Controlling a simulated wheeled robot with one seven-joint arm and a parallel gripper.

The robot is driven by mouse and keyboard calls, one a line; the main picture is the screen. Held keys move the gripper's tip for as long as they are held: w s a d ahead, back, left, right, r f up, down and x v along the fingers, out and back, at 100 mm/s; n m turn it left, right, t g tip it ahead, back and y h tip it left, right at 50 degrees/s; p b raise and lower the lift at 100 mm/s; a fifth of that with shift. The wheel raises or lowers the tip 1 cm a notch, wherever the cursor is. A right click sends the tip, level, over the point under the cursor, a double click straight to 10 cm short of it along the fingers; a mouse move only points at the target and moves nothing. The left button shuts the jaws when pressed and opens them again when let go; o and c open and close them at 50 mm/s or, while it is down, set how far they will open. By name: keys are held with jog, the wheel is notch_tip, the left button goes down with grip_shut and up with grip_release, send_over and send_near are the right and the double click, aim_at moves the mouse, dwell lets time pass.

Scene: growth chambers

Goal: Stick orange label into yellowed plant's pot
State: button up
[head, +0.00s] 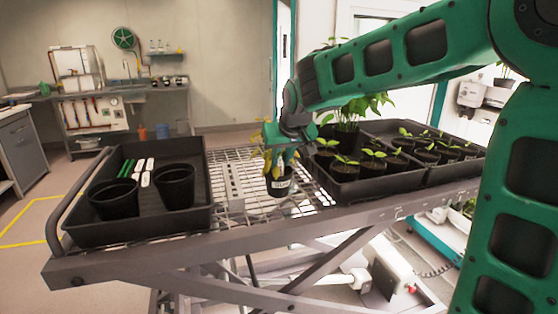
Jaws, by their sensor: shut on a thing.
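The yellowed plant (265,134) has yellow-brown leaves. Its small dark pot (280,187), with a white tag on its front, is near the front edge of the wire bench top, between the trays. My gripper (283,153) reaches down from the right at the plant, just above the pot, its fingers among the leaves. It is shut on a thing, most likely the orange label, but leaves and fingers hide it. I cannot make out an orange label anywhere else.
The left black tray (205,192) holds two empty pots (174,186), white labels (146,172) and green labels (128,168). Black trays of seedlings (345,190) stand close on the right, with a taller green plant (348,118) behind. A grey strip (233,187) lies on the mesh.

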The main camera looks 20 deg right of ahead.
jog(key=o, duration=1)
jog(key=shift+c, duration=0.2)
jog(key=v, duration=1.8)
jog(key=shift+s+r, duration=0.25)
jog(key=shift+f, duration=0.1)
jog(key=s+d+f+m+g+h, duration=0.1)
jog(key=s+d+f+m+g, duration=0.3)
jog(key=s+d+f, duration=1.05)
jog(key=s+d+f+m+g+y, duration=0.1)
jog(key=s+d+f+m+g, duration=0.1)
jog(key=s+f, duration=0.9)
jog(key=s+d+g, duration=0.1)
jog(key=s, duration=0.3)
jog(key=shift+s+f, duration=0.2)
jog(key=shift+f, duration=0.15)
